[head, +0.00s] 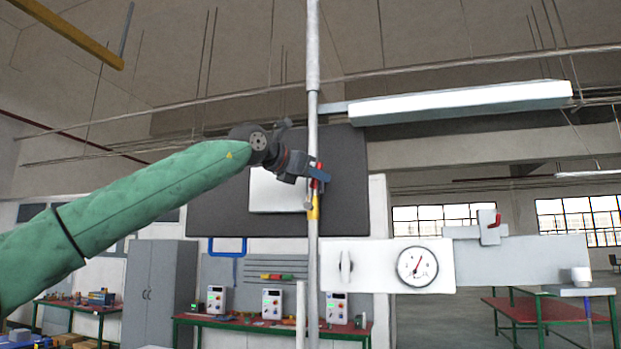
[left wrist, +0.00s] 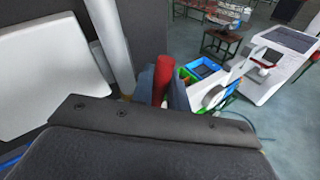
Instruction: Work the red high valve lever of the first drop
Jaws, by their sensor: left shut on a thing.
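The red high valve lever (head: 318,180) is on the vertical grey pipe (head: 313,140) in the middle of the head view, above a yellow fitting (head: 314,207). My left gripper (head: 318,172) reaches it from the left and is shut on the lever. In the left wrist view the red lever (left wrist: 162,80) stands between the two fingers of my left gripper (left wrist: 165,92), and the pipe (left wrist: 110,40) is just to the left. The lever's lower part is hidden by the gripper. My right gripper is in neither view.
A dark board with a white panel (head: 275,195) is behind the pipe. A white panel with a gauge (head: 417,266) is at lower right, with another red lever (head: 494,222) farther right. Workbenches with white devices (head: 272,304) stand in the background.

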